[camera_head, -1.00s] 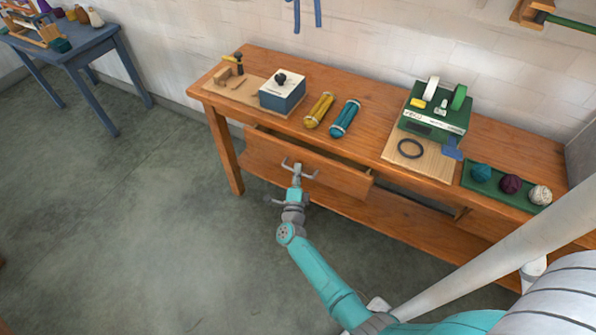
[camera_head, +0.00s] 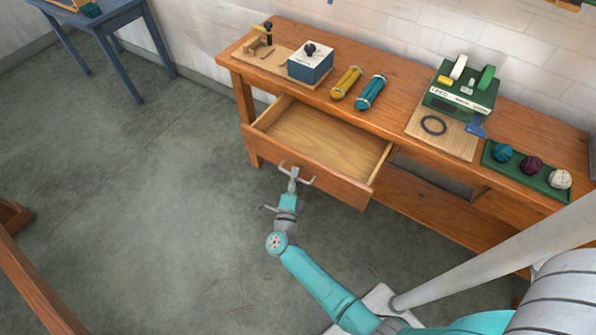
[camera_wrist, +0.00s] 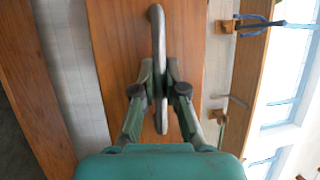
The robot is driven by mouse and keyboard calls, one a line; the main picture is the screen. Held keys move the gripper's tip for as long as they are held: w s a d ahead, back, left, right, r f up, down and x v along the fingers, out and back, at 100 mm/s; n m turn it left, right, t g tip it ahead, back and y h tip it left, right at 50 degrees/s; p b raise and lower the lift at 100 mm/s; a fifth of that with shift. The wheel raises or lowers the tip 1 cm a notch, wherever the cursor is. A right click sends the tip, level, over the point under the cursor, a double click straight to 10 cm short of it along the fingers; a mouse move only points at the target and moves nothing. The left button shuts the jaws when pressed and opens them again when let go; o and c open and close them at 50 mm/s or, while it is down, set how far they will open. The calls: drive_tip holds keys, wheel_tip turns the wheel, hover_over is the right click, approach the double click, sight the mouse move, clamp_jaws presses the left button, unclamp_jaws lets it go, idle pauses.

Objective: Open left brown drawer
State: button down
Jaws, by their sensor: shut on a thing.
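The left brown drawer (camera_head: 325,176) stands well out from the wooden workbench in the head view. Its inside shows bare, pale wood and looks empty. Its front also fills the middle of the wrist view (camera_wrist: 115,50). The grey handle (camera_wrist: 155,25) of the drawer runs lengthwise through the wrist view. My gripper (camera_wrist: 160,75) is shut on this handle, with one dark finger on each side of it. In the head view my gripper (camera_head: 292,176) is at the drawer front, left of its middle.
On the workbench top (camera_head: 395,115) are a blue box (camera_head: 310,66), yellow (camera_head: 346,82) and teal (camera_head: 370,92) skeins, a green device (camera_head: 458,97) and a green tray (camera_head: 512,181) with wool balls. A blue table (camera_head: 100,22) stands at upper left.

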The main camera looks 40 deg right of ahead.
drive_tip(key=c, duration=1.2)
unclamp_jaws()
drive_tip(key=shift+s+a, duration=0.1)
drive_tip(key=v, duration=1.1)
drive_tip(key=shift+s+a+f, duration=0.15)
drive_tip(key=shift+s+a, duration=0.1)
drive_tip(key=shift+a, duration=0.05)
